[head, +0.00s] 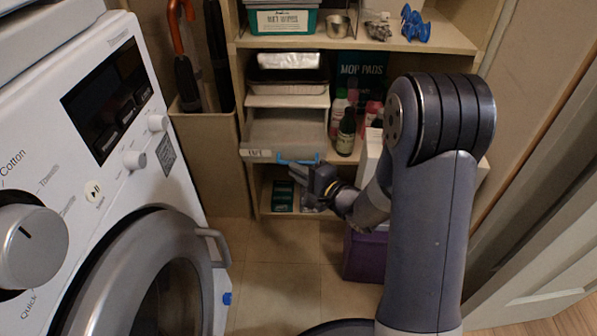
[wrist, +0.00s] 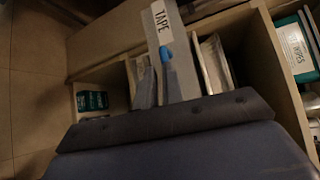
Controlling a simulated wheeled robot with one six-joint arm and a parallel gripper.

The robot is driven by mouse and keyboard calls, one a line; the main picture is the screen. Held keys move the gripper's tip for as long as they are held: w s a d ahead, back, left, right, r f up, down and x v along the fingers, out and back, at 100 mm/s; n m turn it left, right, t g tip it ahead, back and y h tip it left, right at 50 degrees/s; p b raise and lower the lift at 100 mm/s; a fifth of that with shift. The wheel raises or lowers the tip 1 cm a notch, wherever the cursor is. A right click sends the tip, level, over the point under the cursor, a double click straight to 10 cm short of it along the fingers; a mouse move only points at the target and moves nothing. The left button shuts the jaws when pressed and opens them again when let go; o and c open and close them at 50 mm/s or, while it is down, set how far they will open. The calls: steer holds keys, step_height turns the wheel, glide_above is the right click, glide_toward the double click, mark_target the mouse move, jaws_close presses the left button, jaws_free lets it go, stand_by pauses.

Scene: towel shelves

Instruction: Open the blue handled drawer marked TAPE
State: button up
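The drawer marked TAPE (head: 258,154) sits in the middle of the shelf unit in the head view. It stands out from the shelf, and its inside shows from above. Its blue handle (head: 298,160) is on the front, right of the label. In the wrist view the TAPE label (wrist: 160,20) is at the top and the blue handle (wrist: 166,55) is just below it. My gripper (head: 297,172) is at the handle, its grey fingers close under it. I cannot tell whether the fingers are closed on the handle.
A white washing machine (head: 165,185) with a protruding door handle stands at the left. Above the drawer is another tray (head: 288,100) with a foil-like pack. Bottles (head: 346,132) stand right of the drawer. A purple box (head: 366,255) is on the floor. Floor in front is clear.

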steer(key=o, duration=0.5)
steer(key=shift+c, duration=0.2)
steer(key=p+v, duration=0.3)
steer(key=v, duration=0.7)
steer(key=shift+s+d, duration=0.2)
steer(key=shift+s, duration=0.15)
steer(key=shift+w, duration=0.1)
steer(key=b+x, duration=0.3)
steer(key=x, duration=0.7)
steer(key=shift+p+v, duration=1)
steer(key=shift+v, duration=1.9)
